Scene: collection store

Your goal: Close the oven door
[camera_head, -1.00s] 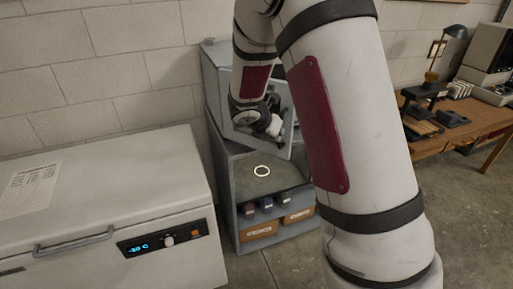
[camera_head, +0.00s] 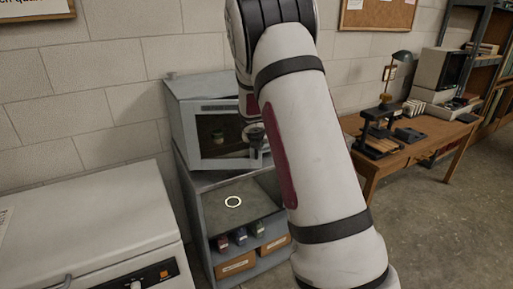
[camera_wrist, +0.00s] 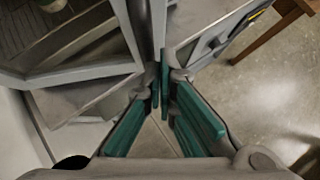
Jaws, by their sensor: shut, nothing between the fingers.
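The grey oven (camera_head: 184,112) stands on a low cabinet against the wall. Its door (camera_head: 222,163) has a light frame and a window, with a small green thing behind it. The door looks partly closed; whether it is fully shut I cannot tell. In the wrist view a framed corner of the door (camera_wrist: 105,72) is at the left and a grey panel (camera_wrist: 205,20) at the right. My gripper (camera_wrist: 160,80) is shut and empty, close to the door's free edge; contact is unclear. My arm hides the oven's right side in the head view.
A white chest freezer (camera_head: 90,215) stands at the left. A wooden desk (camera_head: 425,140) is at the right, with open floor (camera_head: 440,235) in front.

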